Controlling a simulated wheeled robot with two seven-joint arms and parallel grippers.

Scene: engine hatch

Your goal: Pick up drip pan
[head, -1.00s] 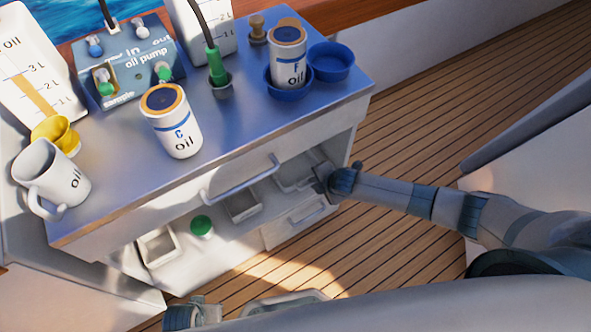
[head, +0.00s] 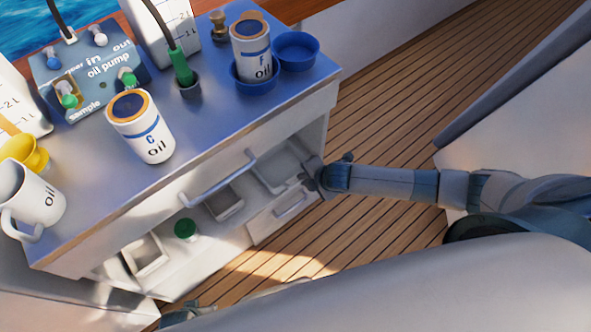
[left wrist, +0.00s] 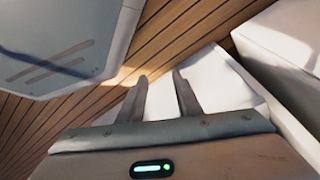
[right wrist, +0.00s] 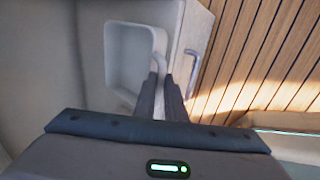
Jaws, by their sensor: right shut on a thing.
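The drip pan (head: 270,178) is a shallow pale tray inside the open cabinet, at the right end of the shelf. In the right wrist view the pan (right wrist: 122,68) shows its rounded hollow beside my fingers. My right gripper (head: 310,178) reaches in from the right; in its wrist view its fingers (right wrist: 161,80) are shut on the pan's right edge, at a small grey handle. The exact contact is partly hidden by the fingers. My left gripper (left wrist: 160,82) is open and empty, pointing down over a white surface and the floor.
The worktop (head: 215,125) above carries oil cups, a mug, blue dishes and a pump. A long handle (head: 220,178) crosses the cabinet front. Grey bins and a green-capped item (head: 186,229) stand on the shelf. Planked floor lies free at right.

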